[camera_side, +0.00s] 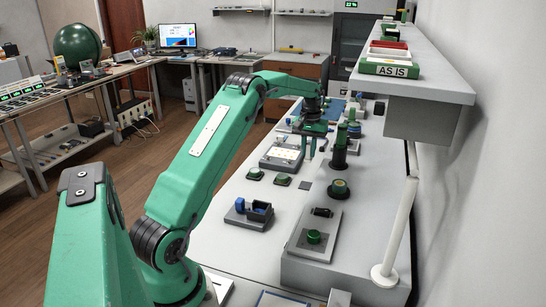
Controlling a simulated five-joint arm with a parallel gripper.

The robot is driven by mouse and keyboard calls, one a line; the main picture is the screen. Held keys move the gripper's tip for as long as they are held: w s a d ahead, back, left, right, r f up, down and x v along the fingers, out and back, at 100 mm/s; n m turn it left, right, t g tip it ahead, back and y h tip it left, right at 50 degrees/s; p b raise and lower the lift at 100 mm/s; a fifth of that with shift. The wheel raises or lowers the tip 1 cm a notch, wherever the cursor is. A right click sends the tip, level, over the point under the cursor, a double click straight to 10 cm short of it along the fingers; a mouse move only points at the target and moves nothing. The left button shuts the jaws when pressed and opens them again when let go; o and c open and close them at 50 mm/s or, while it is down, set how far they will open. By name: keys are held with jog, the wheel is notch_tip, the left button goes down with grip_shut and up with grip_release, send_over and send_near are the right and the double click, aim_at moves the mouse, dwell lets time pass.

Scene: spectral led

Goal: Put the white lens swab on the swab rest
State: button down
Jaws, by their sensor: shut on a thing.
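My gripper (312,147) hangs pointing down at the far part of the bench, over or just beyond a pale tray with light spots. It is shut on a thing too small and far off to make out. I cannot pick out the white lens swab anywhere in view. No part is clearly the swab rest; a blue cradle-like piece on a grey plate (240,221) stands on the near left of the bench, apart from my gripper.
The pale tray (272,164) lies below my gripper. A dark green-topped post (340,150) stands close on its right. A raised grey block (350,240) carries a plate with a green knob (314,237). A shelf (425,80) overhangs the right side. The bench's near middle is clear.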

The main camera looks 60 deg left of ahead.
jog(key=shift+f, duration=4.95)
jog(key=shift+f, duration=0.1)
jog(key=c, duration=1.3)
grip_release()
jog(key=shift+c, duration=0.2)
notch_tip(320, 180, up, 12)
jog(key=shift+r, duration=0.1)
